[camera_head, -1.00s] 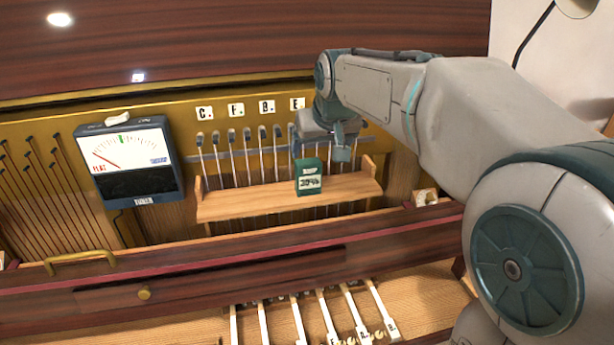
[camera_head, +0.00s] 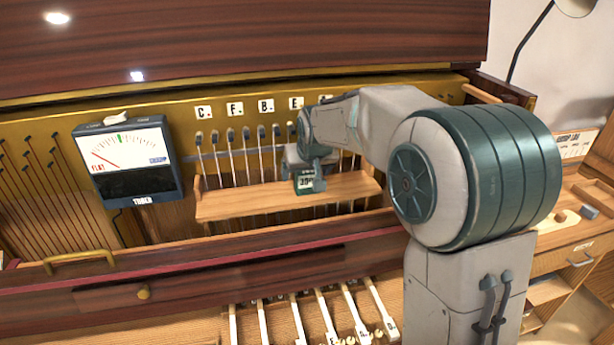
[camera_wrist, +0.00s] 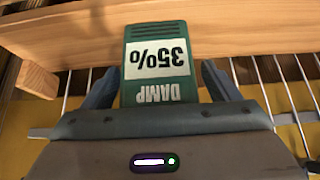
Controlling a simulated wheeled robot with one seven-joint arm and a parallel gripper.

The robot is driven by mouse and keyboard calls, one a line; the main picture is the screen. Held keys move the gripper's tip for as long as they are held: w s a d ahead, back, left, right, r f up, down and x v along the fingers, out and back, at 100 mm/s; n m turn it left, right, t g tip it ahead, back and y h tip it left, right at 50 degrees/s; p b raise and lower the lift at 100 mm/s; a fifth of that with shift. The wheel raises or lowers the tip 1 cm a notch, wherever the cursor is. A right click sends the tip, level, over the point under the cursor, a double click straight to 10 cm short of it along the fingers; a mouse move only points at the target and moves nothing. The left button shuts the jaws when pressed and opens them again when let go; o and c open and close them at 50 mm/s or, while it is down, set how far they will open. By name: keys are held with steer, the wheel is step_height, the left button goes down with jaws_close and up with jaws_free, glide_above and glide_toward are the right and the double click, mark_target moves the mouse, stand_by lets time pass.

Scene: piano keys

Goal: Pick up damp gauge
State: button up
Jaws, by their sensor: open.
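The damp gauge (camera_head: 305,182) is a small dark green box with a white label, standing on the wooden shelf (camera_head: 240,203) inside the piano. In the wrist view the damp gauge (camera_wrist: 158,62) shows upside down, its label reading "35%" and "DAMP". My gripper (camera_head: 310,172) is at the gauge from above in the head view. In the wrist view my gripper's two fingers (camera_wrist: 158,84) are open, one on each side of the gauge, with a small gap showing at the right finger. The gauge's lower lettered end is partly hidden by the gripper body.
A tuner meter (camera_head: 127,162) with a dial hangs left of the shelf. Piano strings and pins run behind the shelf. A dark red wooden rail (camera_head: 200,262) with a brass handle lies in front, and keys (camera_head: 330,320) are below it. A side desk stands at right.

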steer(key=shift+w+f, duration=0.2)
steer(key=shift+f, duration=0.05)
steer(key=c, duration=1.1)
steer(key=shift+r, duration=0.1)
